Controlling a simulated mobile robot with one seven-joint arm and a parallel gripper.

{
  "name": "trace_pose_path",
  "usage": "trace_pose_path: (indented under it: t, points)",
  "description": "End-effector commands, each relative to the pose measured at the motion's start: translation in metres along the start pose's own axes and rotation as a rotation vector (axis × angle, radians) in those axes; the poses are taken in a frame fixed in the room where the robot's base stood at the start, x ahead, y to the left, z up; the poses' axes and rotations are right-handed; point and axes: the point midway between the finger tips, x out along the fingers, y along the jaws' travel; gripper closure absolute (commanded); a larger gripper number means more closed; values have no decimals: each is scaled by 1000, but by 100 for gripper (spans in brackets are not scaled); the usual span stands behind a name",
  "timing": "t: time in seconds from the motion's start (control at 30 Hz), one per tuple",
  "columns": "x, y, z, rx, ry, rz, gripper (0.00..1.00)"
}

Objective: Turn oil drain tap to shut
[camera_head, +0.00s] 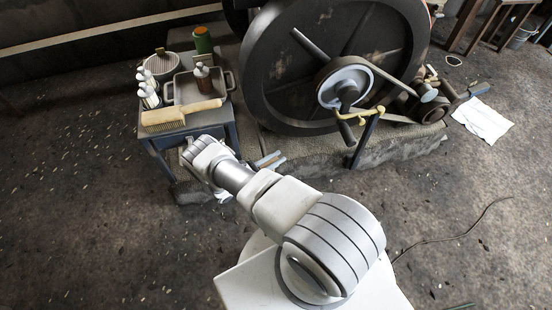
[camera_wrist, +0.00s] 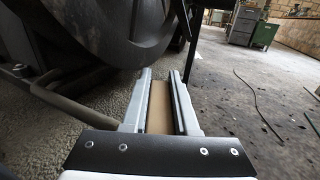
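My gripper's two grey fingers reach forward in the wrist view (camera_wrist: 160,100). They stand apart with a gap between them. A flat tan surface shows in that gap; I cannot tell if it lies beyond the fingers, and no grip on it is visible. In the head view the pale fingertips (camera_head: 269,160) show low beside the engine's stone base, with the hand mostly hidden behind my arm. A grey-brown rod (camera_wrist: 75,108) with a dark joint runs just left of the fingers. I cannot tell whether it belongs to the oil drain tap, which I cannot clearly make out.
The large dark flywheel (camera_head: 290,75) stands above the stone base (camera_head: 310,150). A dark upright post (camera_head: 365,142) stands right of my fingers; it also shows in the wrist view (camera_wrist: 195,45). A small table (camera_head: 218,128) with bottles and a brush (camera_head: 180,116) is left. The floor at right is mostly clear.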

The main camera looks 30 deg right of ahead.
Motion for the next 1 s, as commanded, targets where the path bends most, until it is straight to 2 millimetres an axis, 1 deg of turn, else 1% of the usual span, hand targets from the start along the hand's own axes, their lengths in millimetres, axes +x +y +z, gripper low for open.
trace_pose_path:
  t: [0.37,0.73,1.0]
  points:
    - [0,0,0,3,-2,-27,100]
    - [-1,-8,-1,5,0,-280,100]
    - [-3,-10,0,4,4,-390,100]
